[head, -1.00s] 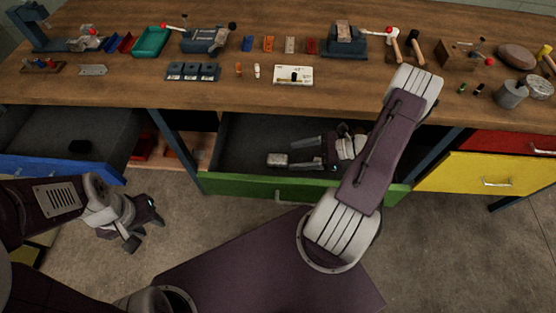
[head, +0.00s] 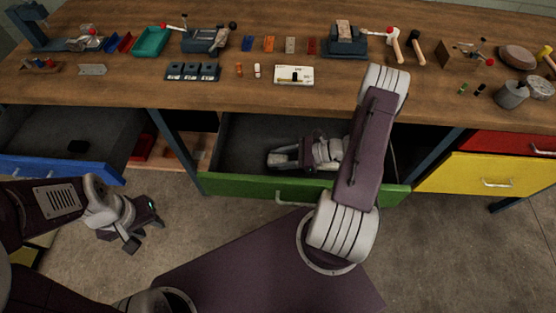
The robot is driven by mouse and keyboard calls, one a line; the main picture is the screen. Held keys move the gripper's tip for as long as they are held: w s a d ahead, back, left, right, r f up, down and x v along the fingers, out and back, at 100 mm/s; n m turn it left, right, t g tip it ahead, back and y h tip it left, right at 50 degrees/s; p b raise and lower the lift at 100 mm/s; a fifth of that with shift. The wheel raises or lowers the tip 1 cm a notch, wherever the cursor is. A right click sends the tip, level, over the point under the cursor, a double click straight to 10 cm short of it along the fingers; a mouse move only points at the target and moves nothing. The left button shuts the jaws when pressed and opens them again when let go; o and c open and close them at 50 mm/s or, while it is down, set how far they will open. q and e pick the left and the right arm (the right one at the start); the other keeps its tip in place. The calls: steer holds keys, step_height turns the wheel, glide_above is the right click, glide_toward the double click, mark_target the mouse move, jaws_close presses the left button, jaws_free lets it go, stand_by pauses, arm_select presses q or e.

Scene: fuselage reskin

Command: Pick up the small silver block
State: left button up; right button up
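The small silver block (head: 276,160) lies in the open green-fronted drawer, toward its left part. My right gripper (head: 283,160) reaches into the drawer from the right. Its fingers lie apart on either side of the block, and the block is partly hidden by them. I cannot tell whether the fingers press on it. My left gripper (head: 146,232) hangs at the left over the floor, in front of the drawers, open and empty.
The green drawer front (head: 250,187) and side walls surround my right gripper. The wooden bench top (head: 340,98) above holds many tools and parts. A yellow drawer (head: 470,175) is at the right.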

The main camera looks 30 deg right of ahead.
mark_target(278, 159)
jaws_close()
step_height(278, 159, up, 10)
steer(key=shift+r+p, duration=0.1)
steer(key=shift+p, duration=1.05)
